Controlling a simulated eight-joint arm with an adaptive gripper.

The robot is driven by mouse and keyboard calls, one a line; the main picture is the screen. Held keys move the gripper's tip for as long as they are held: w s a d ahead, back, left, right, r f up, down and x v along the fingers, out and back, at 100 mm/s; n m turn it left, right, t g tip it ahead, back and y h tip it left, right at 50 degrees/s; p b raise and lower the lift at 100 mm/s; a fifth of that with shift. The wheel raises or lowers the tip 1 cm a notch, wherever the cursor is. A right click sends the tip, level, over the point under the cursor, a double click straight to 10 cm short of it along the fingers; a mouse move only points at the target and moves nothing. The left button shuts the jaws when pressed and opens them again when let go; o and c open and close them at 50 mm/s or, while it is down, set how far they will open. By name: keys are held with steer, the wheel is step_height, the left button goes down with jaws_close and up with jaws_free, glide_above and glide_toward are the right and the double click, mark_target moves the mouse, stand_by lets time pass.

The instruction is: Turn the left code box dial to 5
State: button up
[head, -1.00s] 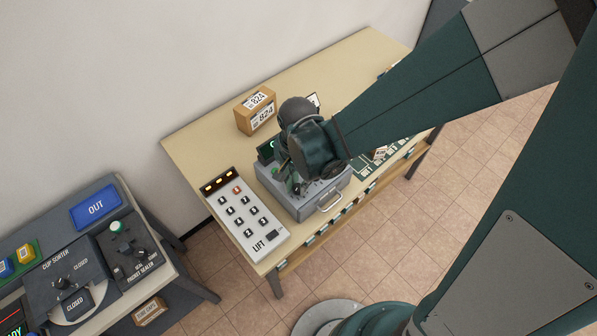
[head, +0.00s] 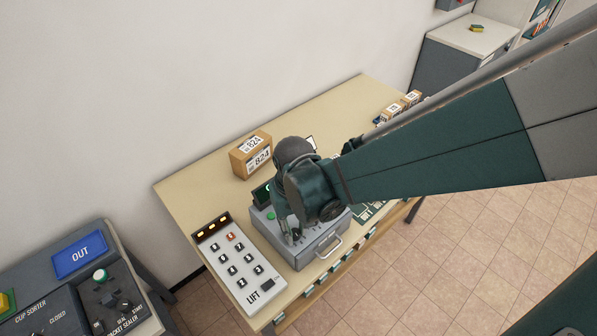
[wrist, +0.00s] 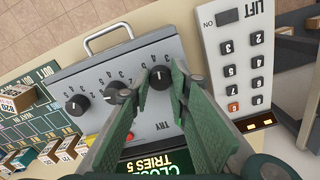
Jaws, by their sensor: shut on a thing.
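The code box is a grey metal box (head: 318,252) with a front handle, standing on the table. In the wrist view its top (wrist: 75,75) appears upside down with several black dials marked with numbers. The dial farthest right there, beside the lift panel, is the left dial (wrist: 160,77). My gripper (wrist: 160,84) is shut around this dial, one green finger on each side. Its exact pointer setting is hard to read. Another dial (wrist: 77,105) stands clear, and the middle dial (wrist: 114,88) is beside a finger. In the head view my gripper (head: 291,236) largely hides the dials.
A lit display (wrist: 155,166) on the box shows "TRIES 5", partly hidden by my fingers. The lift keypad (head: 238,265) stands close beside the box. A cardboard parcel marked 824 (head: 250,155) stands behind it. Small parcels (wrist: 20,98) lie on the box's other side.

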mark_target(295, 232)
steer(key=n+b, duration=0.1)
steer(key=n, duration=0.4)
steer(key=shift+n, duration=0.3)
steer(key=shift+n+b, duration=0.6)
steer(key=shift+n, duration=1.6)
steer(key=o, duration=0.9)
step_height(295, 232, up, 12)
